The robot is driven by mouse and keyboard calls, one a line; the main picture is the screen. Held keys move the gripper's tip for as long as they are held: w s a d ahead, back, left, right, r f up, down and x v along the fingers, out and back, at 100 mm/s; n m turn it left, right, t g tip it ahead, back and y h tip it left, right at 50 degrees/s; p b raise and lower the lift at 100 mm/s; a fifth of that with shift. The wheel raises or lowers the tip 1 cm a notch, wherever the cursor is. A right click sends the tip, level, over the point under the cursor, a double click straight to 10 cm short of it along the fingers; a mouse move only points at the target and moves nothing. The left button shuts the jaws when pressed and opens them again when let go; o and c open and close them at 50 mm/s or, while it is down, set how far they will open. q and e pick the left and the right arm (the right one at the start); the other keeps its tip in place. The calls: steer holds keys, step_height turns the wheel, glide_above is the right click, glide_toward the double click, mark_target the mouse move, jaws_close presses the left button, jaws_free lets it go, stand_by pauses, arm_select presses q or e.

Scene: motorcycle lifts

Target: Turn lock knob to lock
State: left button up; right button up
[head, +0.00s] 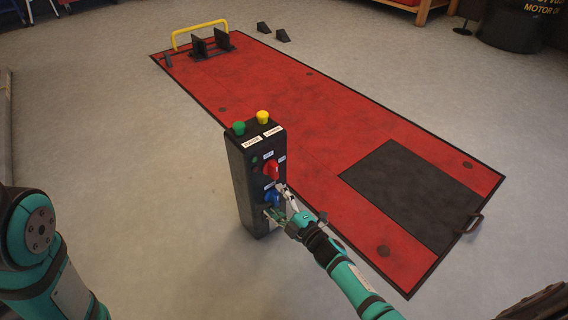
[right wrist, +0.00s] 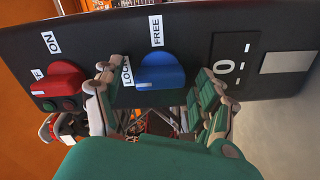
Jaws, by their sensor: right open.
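The blue lock knob (head: 271,197) is on the front of a black control box (head: 246,180), below a red knob (head: 271,169). In the right wrist view the blue knob (right wrist: 161,71) sits between the labels LOCK (right wrist: 127,73) and FREE (right wrist: 156,31). A white mark on it is at its left end, on the LOCK side. My right gripper (head: 280,203) is open at the blue knob; in the wrist view its fingers (right wrist: 155,90) stand on either side of it. Contact is unclear. My left gripper is out of view; part of my left arm shows at the left.
The box has green (head: 239,128) and yellow (head: 263,117) buttons on top. The red lift platform (head: 300,110) lies behind it, with a yellow bar (head: 199,34) and black wheel chock (head: 222,39). Grey floor (head: 110,130) is clear to the left.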

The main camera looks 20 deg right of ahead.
steer(key=m, duration=0.3)
steer(key=shift+m, duration=0.4)
steer(key=m, duration=0.3)
steer(key=shift+m, duration=0.3)
steer(key=m+b, duration=0.1)
steer(key=m, duration=0.5)
steer(key=shift+f, duration=0.15)
steer(key=p+v, duration=0.8)
steer(key=v, duration=0.9)
steer(key=a+r+n+t+y+p, duration=0.1)
steer(key=a+r+t+y+p, duration=0.1)
steer(key=r, duration=1.5)
steer(key=s+a+r+t+y+p, duration=0.1)
steer(key=a+r+t+y, duration=0.2)
steer(key=r, duration=1.4)
steer(key=shift+a+r+n+t+p, duration=0.3)
steer(key=shift+a+t, duration=0.6)
steer(key=shift+a, duration=1.4)
steer(key=shift+s, duration=0.1)
